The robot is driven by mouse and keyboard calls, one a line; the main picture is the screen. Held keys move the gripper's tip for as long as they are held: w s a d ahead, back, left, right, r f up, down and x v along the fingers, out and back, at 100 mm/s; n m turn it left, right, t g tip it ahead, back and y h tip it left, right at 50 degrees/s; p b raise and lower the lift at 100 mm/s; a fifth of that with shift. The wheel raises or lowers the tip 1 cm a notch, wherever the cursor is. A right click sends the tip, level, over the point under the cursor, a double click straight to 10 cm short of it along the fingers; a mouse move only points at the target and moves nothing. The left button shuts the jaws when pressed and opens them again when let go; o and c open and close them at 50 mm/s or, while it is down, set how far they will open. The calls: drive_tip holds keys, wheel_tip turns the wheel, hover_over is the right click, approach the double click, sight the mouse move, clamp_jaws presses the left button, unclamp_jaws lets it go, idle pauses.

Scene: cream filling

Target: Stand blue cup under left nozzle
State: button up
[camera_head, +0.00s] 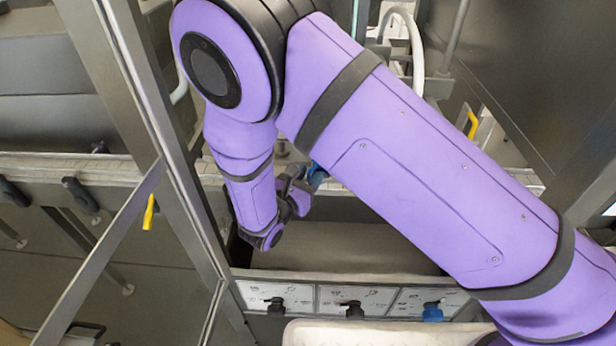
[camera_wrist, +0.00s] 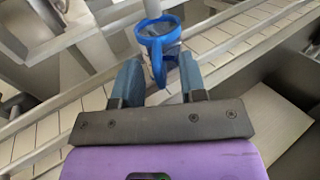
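The blue cup (camera_wrist: 145,39) shows in the wrist view beyond my fingertips, with its rim and handle facing me. It is by a slatted conveyor strip. My gripper (camera_wrist: 159,80) is open, with a blue-grey finger on either side of the handle and a gap to each. In the head view my gripper (camera_head: 307,180) is mostly behind my purple arm; a little blue shows there, cup or finger I cannot tell. A grey vertical cylinder (camera_wrist: 152,8) stands right behind or above the cup; I cannot tell whether it is the left nozzle.
The slatted conveyor (camera_wrist: 220,38) runs diagonally past the cup. Other grey machine parts (camera_wrist: 92,45) stand to the left. In the head view a metal frame post (camera_head: 150,110) rises left of my arm, and a panel with several knobs (camera_head: 350,300) lies in front.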

drive_tip(key=v, duration=0.7)
drive_tip(key=shift+s, duration=0.2)
drive_tip(key=shift+a, duration=0.1)
idle(0.4)
